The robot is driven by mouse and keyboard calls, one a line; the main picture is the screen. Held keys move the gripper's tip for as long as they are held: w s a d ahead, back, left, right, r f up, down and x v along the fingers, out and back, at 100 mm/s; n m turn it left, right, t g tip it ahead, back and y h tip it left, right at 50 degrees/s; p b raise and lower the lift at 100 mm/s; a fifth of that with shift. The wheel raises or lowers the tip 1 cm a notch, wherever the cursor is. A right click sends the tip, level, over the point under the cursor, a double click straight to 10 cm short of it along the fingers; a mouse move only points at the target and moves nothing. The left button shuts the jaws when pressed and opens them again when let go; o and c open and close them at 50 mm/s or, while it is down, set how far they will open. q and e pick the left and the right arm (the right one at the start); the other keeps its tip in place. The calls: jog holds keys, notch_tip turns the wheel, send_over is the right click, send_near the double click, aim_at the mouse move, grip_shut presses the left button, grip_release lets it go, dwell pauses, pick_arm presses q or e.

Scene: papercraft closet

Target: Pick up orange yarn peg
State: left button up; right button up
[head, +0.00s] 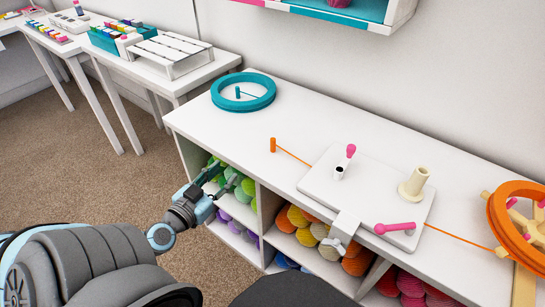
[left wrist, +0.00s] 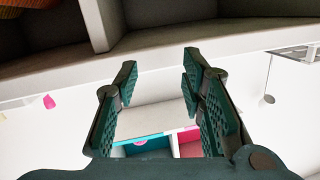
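The orange yarn peg (head: 273,145) stands upright on the white tabletop, left of the white winder board (head: 360,203). An orange strand (head: 293,156) runs from it to the board. My left gripper (head: 223,178) is in front of the shelf, lower and to the left of the peg, apart from it. The left wrist view shows the left gripper's fingers (left wrist: 158,75) wide apart with nothing between them. The orange peg cannot be made out in that view. My right gripper is not in view.
A teal ring (head: 243,92) with a small teal peg (head: 238,92) lies behind. A pink-topped crank (head: 345,160) and cream cone (head: 414,183) stand on the board. An orange wheel (head: 520,225) is at right. Open shelf compartments hold yarn (head: 302,223). Tabletop around the peg is clear.

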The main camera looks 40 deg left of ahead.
aim_at(271, 142)
pick_arm(q)
jog(key=w+d+r+t+h, duration=0.2)
jog(key=d+r+h, duration=0.1)
jog(key=d+r, duration=0.25)
jog(key=w+b, duration=0.1)
jog(key=w, duration=0.1)
jog(key=w+b, duration=0.1)
jog(key=w, duration=0.2)
jog(key=w+b, duration=0.1)
jog(key=w, duration=0.1)
jog(key=shift+w+a+f, duration=0.2)
jog(key=shift+w+f, duration=0.1)
jog(key=shift+f, duration=0.1)
jog(key=shift+w, duration=0.35)
jog(key=w+p, duration=0.1)
jog(key=w, duration=0.1)
jog(key=w+r+p, duration=0.1)
jog(key=w, duration=0.1)
jog(key=shift+w+d+f+p, duration=0.1)
jog(key=shift+w+f+p, duration=0.25)
jog(key=shift+w, duration=0.2)
jog(key=shift+c, duration=0.6)
jog(key=c, duration=0.4)
jog(key=shift+c, duration=1.7)
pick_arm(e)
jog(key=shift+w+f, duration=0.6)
